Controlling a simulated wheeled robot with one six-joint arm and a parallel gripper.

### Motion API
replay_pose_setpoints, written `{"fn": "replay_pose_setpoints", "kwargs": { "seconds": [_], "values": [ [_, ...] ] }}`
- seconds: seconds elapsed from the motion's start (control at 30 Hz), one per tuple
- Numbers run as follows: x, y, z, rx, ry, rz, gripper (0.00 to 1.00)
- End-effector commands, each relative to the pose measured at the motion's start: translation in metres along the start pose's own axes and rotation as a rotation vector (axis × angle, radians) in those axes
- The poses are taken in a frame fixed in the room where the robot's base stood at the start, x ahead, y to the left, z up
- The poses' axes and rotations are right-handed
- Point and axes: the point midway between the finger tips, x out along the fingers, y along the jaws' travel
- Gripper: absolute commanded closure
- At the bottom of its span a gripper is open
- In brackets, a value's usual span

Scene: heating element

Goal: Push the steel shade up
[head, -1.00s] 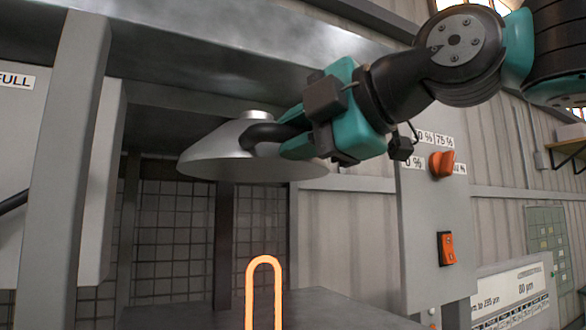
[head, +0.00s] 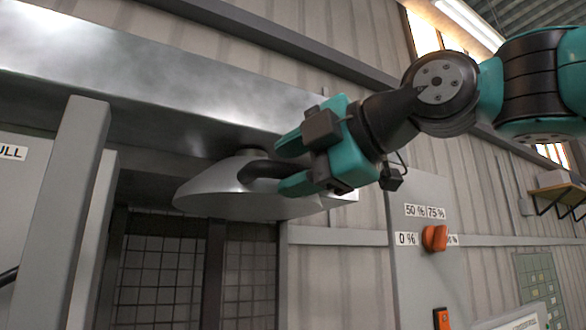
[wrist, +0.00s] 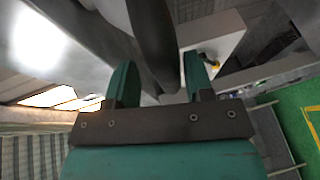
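The steel shade (head: 225,199) is a wide grey cone in the head view, its top just under the big steel beam. A thick black handle (head: 262,171) curves out from its right side. My gripper (head: 285,167) is at this handle from the right, one finger above it and one below. The gap between the fingers matches the handle's thickness, and the gripper looks shut on it. In the wrist view the dark handle (wrist: 153,45) runs between the two teal fingers of my gripper (wrist: 160,82). The exact contact is hidden.
The steel beam (head: 150,95) crosses above the shade. A control panel with an orange knob (head: 434,239) is at right, below my arm.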

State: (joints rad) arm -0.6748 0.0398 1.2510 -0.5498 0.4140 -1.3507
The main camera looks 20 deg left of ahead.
Motion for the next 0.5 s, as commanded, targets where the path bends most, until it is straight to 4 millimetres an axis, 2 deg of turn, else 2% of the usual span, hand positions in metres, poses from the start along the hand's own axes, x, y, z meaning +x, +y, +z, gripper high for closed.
{"fn": "replay_pose_setpoints", "kwargs": {
  "seconds": [0.37,0.5],
  "values": [
    [0.001,-0.003,0.0,0.002,0.001,-0.007,0.52],
    [-0.012,-0.005,0.002,0.001,-0.002,-0.004,0.52]
  ]
}}
